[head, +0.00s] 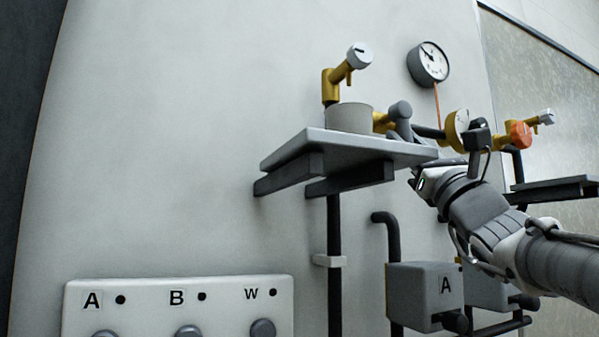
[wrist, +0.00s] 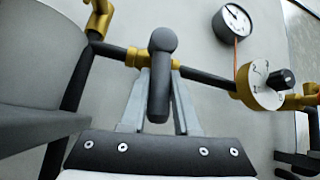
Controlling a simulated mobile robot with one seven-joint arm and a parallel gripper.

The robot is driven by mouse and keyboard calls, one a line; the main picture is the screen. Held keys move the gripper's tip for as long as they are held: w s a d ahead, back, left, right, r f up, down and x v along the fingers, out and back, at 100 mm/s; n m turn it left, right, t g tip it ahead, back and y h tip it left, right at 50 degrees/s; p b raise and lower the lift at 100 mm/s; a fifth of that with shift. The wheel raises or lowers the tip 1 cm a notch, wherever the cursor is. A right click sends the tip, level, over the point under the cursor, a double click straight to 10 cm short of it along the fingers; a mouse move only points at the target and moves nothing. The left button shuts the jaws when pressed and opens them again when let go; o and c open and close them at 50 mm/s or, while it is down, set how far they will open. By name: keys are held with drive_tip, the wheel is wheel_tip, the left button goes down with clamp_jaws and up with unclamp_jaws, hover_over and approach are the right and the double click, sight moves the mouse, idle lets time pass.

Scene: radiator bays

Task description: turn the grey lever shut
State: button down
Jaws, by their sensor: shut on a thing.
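The grey lever (head: 401,111) has a rounded head and sits on a brass valve fitting (head: 382,122) in a dark pipe, just behind the shelf's right end. In the wrist view the lever (wrist: 160,78) lies across the pipe line, its handle extending toward my gripper. My gripper (wrist: 160,98) has one pale finger on each side of the handle and is shut on it. The brass fitting (wrist: 138,57) shows behind the fingers. In the head view my gripper's fingertips are mostly hidden by the shelf and valve parts.
A grey shelf (head: 345,145) with a round pot (head: 349,118) is close left of my gripper. A numbered dial (head: 457,130) and an orange knob (head: 519,134) are to the right. A gauge (head: 428,63) is above. Box A (head: 425,297) is below.

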drive_tip(key=shift+r, duration=0.1)
drive_tip(key=c, duration=0.7)
unclamp_jaws()
drive_tip(key=shift+o, duration=0.2)
drive_tip(key=b+v, duration=0.4)
drive_tip(key=v, duration=1.3)
drive_tip(key=shift+f, duration=0.25)
drive_tip(key=shift+s, duration=0.15)
